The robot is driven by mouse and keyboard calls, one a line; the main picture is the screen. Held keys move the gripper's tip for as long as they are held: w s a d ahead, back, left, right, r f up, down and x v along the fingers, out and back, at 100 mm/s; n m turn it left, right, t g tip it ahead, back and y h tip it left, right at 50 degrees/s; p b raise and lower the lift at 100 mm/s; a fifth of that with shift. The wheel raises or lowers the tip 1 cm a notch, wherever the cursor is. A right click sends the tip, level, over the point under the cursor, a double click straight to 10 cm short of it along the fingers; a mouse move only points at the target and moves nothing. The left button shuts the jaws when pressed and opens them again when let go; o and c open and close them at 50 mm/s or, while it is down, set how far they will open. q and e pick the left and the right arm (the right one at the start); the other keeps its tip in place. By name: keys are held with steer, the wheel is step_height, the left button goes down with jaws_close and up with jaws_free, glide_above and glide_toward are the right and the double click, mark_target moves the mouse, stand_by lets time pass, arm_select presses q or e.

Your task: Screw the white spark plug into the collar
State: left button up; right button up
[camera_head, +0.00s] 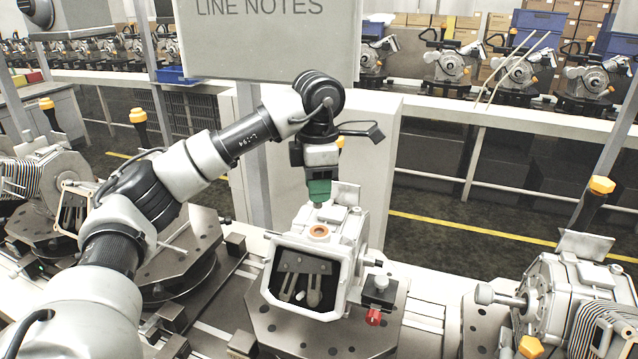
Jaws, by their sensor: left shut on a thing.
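The pale housing (352,240) stands on a dark fixture plate in the middle of the conveyor, its front opening facing me. On its top is the collar, an orange ring (319,231) with a pale centre. My left gripper (318,196) points down with green fingers, just above and behind the collar in the picture. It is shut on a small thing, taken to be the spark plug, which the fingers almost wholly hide. I see no clear white plug body. A gap shows between the fingertips and the ring. My right gripper is not in view.
Similar housings stand on fixtures at left and at right (560,290). A grey "LINE NOTES" board (270,45) hangs behind my arm. Another line with parts and boxes runs along the back.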

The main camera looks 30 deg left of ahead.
mark_target(319, 208)
arm_select(q)
steer(key=shift+s+d+f+b, duration=0.15)
steer(key=shift+d+f+b, duration=0.1)
steer(key=shift+f+b, duration=0.2)
steer(key=shift+s+d+f+b, duration=0.2)
steer(key=shift+f+b, duration=0.1)
steer(key=shift+f, duration=0.2)
steer(key=shift+w+a+f+b, duration=0.15)
steer(key=shift+f+b, duration=0.15)
steer(key=shift+f, duration=0.2)
steer(key=shift+w+a+f+b, duration=0.1)
steer(key=shift+f+b, duration=0.15)
steer(key=shift+f, duration=0.25)
steer(key=shift+s+f, duration=0.1)
steer(key=shift+f, duration=0.3)
steer(key=shift+d+b, duration=0.15)
steer(key=shift+b, duration=0.15)
steer(key=shift+f+b, duration=0.65)
steer(key=shift+f, duration=0.4)
steer(key=m, duration=0.6)
steer(key=shift+m, duration=0.4)
steer(key=m, duration=0.3)
